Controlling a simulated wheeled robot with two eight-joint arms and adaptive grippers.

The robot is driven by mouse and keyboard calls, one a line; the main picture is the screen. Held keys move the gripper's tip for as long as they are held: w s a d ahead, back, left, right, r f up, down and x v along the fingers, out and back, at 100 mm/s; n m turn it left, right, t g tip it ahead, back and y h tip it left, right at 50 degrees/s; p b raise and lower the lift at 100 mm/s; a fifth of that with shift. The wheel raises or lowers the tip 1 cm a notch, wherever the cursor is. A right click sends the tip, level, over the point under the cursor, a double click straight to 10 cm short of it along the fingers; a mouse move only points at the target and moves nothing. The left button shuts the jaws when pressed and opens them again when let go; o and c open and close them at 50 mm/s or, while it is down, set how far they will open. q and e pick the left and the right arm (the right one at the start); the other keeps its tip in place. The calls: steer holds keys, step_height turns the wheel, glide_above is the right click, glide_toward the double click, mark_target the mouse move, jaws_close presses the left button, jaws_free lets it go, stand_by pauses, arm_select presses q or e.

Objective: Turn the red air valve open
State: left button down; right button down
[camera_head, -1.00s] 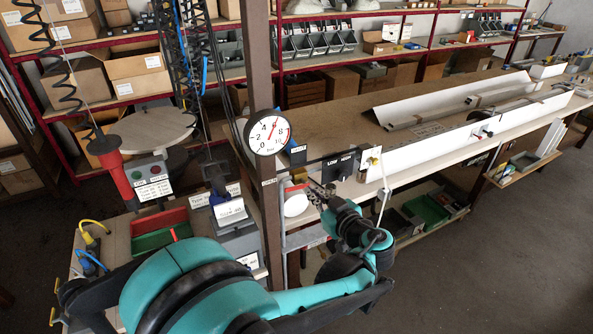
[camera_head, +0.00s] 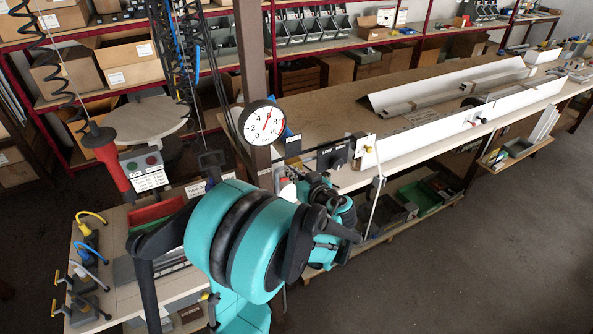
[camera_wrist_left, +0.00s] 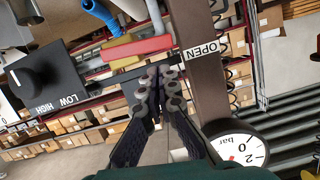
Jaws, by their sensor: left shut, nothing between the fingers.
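The red valve handle (camera_wrist_left: 140,47) shows in the left wrist view as a bar lying roughly crosswise to the brown post (camera_wrist_left: 208,85). Its right end is near a white OPEN label (camera_wrist_left: 202,50) on that post. My left gripper (camera_wrist_left: 158,80) is shut and empty, its fingertips pointing at the handle and just below it in the picture. I cannot tell whether they touch it. In the head view my teal left arm covers most of the valve area beside the post. My right gripper is not in view.
A round pressure gauge (camera_head: 262,124) is on the post and also shows in the wrist view (camera_wrist_left: 240,148). A LOW/HIGH knob box (camera_wrist_left: 42,82) and a blue hose (camera_wrist_left: 100,14) are close by. A long workbench (camera_head: 340,110) stands behind; floor at right is clear.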

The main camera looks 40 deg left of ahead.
mark_target(286, 178)
arm_select(q)
steer(key=shift+s+f, duration=0.1)
steer(key=shift+f, duration=0.6)
steer(key=shift+s+f+b, duration=0.15)
steer(key=shift+f+b, duration=0.6)
steer(key=shift+b, duration=0.3)
steer(key=shift+s+f+b, duration=0.1)
steer(key=shift+f+b, duration=0.05)
steer(key=shift+b, duration=0.2)
steer(key=shift+s+d, duration=0.1)
steer(key=shift+r, duration=0.2)
